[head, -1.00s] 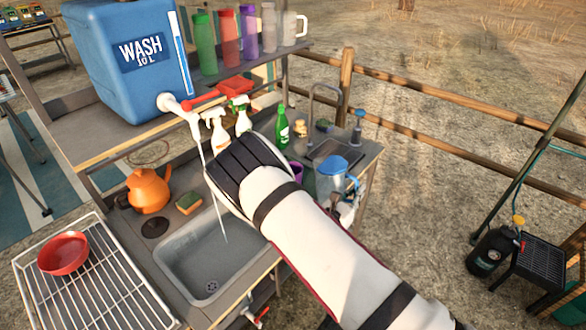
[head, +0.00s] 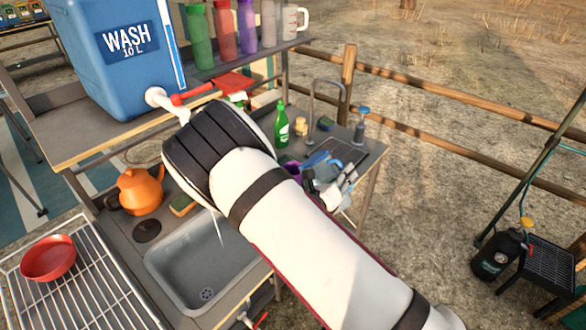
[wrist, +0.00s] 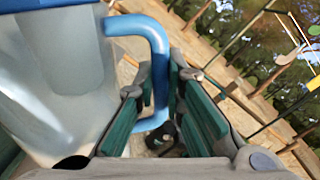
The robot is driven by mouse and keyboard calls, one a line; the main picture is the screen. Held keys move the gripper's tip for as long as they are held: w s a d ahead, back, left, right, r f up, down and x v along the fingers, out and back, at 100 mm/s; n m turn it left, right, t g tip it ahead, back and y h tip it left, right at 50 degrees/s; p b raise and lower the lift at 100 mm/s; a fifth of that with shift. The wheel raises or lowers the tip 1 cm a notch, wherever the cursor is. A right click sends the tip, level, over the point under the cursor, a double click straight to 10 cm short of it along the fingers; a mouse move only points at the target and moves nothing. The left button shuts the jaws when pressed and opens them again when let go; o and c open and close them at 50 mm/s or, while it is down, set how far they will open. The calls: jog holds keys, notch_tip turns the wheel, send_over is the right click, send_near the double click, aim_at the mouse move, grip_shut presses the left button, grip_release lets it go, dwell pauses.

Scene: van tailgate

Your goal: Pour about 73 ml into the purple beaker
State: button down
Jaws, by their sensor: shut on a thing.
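My gripper (head: 334,186) is shut on the blue handle (wrist: 158,62) of a clear pitcher with a blue rim. In the wrist view the handle lies between the green finger pads, and the clear body (wrist: 62,85) fills the left side. In the head view the pitcher's blue part (head: 314,160) is tilted, just right of the purple beaker (head: 291,167). My arm hides much of the beaker. I cannot see its liquid level, nor whether anything flows from the pitcher.
A green bottle (head: 281,127) and a tap (head: 322,90) stand behind the beaker. A sink (head: 200,262), an orange kettle (head: 138,190) and a red bowl (head: 48,258) on a rack are to the left. The blue WASH tank (head: 125,70) runs a thin stream into the sink.

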aim_at(339, 163)
jog(key=shift+w+a+r+n, duration=0.3)
jog(key=shift+a+r+n, duration=0.15)
jog(key=shift+n, duration=0.15)
jog(key=shift+w+a+r+n+b, duration=0.15)
jog(key=shift+a+r+n, duration=0.05)
jog(key=shift+r+n, duration=0.3)
jog(key=shift+w+a+r+n+b, duration=0.1)
jog(key=shift+a+r+n+b, duration=0.05)
jog(key=shift+r+n, duration=0.3)
jog(key=shift+a+r, duration=0.1)
jog(key=shift+r, duration=0.1)
jog(key=shift+w+a+r+n, duration=0.25)
jog(key=shift+a+r+n, duration=0.05)
jog(key=shift+r+n, duration=0.2)
jog(key=shift+w+a+r+n, duration=0.2)
jog(key=shift+a+r+n, duration=0.05)
jog(key=shift+r+n, duration=0.2)
jog(key=shift+w+a+r, duration=0.2)
jog(key=shift+w+a, duration=0.1)
jog(key=shift+a, duration=0.05)
jog(key=shift+w+a, duration=0.15)
jog(key=shift+w+a+r+n+b, duration=0.2)
jog(key=shift+a+r+n+b, duration=0.05)
jog(key=shift+n+b, duration=0.15)
dwell(0.3)
